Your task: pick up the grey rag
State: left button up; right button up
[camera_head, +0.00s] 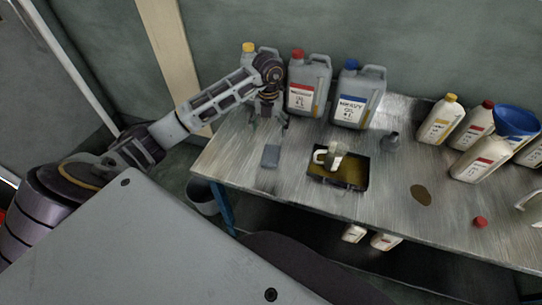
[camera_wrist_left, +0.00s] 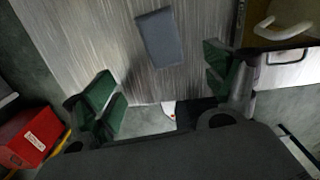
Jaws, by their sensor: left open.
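The grey rag (camera_head: 270,156) is a small flat blue-grey rectangle lying on the metal table, left of the black tray. It also shows in the left wrist view (camera_wrist_left: 159,38), near the top, ahead of the fingers and between their lines. My left gripper (camera_head: 270,122) is above the table, just behind the rag and in front of the grey jugs. Its green-padded fingers (camera_wrist_left: 158,88) are wide apart with nothing between them, and do not touch the rag. My right gripper is not in either view.
A black tray (camera_head: 323,180) with oil and a pale mug (camera_head: 334,156) stands right of the rag. Grey jugs (camera_head: 309,88) line the back edge. White bottles, a blue funnel (camera_head: 516,121), an oil spot (camera_head: 421,195) and a red cap (camera_head: 480,222) are further right. A bucket (camera_head: 203,196) stands below.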

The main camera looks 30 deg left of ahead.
pick_arm(q)
jog(key=shift+s+f, duration=0.15)
dwell(0.3)
send_over(271, 154)
jog(key=f, duration=0.7)
jog(key=shift+s+a+f+p, duration=0.15)
jog(key=shift+s+p, duration=0.2)
jog(key=shift+f, duration=0.5)
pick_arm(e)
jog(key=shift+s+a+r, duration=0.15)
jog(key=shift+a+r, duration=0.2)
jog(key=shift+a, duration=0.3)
pick_arm(q)
jog(key=shift+f, duration=0.1)
jog(key=shift+w+f+p, duration=0.2)
jog(key=shift+f, duration=0.4)
jog(key=shift+w+f+p, duration=0.15)
jog(key=shift+f, duration=0.45)
jog(key=shift+w+f, duration=0.1)
jog(key=shift+f, duration=1.2)
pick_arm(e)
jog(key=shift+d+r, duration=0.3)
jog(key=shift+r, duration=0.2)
